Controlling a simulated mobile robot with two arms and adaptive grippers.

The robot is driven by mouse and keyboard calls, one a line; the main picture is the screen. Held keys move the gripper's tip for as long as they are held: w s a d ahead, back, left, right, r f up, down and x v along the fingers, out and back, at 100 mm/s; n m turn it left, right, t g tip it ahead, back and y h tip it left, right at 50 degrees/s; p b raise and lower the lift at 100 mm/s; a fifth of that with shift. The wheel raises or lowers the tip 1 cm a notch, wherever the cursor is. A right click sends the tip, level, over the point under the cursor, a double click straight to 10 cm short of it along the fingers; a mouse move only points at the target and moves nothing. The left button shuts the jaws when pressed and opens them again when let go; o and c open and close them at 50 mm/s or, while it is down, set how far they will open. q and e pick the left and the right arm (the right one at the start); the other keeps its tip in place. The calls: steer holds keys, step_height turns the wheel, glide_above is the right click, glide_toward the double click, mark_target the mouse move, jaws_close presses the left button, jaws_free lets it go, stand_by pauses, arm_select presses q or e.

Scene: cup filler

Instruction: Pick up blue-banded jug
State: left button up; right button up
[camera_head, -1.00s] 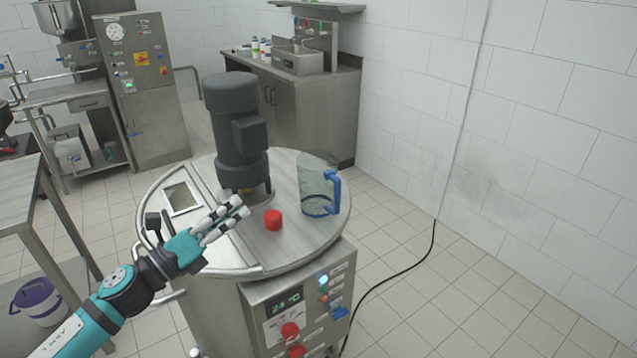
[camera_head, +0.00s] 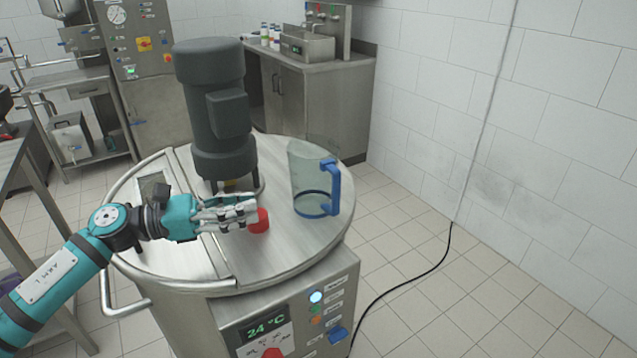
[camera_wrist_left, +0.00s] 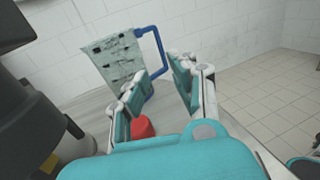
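The blue-banded jug (camera_head: 308,180) is clear, with a blue handle on its right and a blue band low down. It stands upright on the round steel lid (camera_head: 290,240). It also shows in the left wrist view (camera_wrist_left: 118,62), ahead of the fingers. My left gripper (camera_head: 250,213) is left of the jug and apart from it, beside a red knob (camera_head: 260,222) on the lid. In the left wrist view my left gripper (camera_wrist_left: 160,85) has its fingers spread with nothing held between them.
A dark motor (camera_head: 212,110) stands on the lid behind my left gripper. A control panel (camera_head: 290,315) is on the machine's front. A steel counter with a sink (camera_head: 306,45) is at the back. The floor at the right is clear except for a black cable (camera_head: 420,280).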

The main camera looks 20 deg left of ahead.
arm_select(q)
steer(key=p, duration=0.5)
glide_toward(336, 190)
steer(key=w+x, duration=0.1)
steer(key=x, duration=0.3)
steer(key=p+x, duration=0.2)
steer(key=x, duration=0.3)
steer(key=shift+d+f, duration=0.1)
steer(key=shift+f, duration=0.1)
steer(key=shift+w+d+f, duration=0.15)
steer(key=shift+w+d, duration=0.05)
steer(key=shift+d, duration=0.05)
steer(key=shift+a, duration=0.1)
steer(key=shift+c, duration=0.4)
jaws_close()
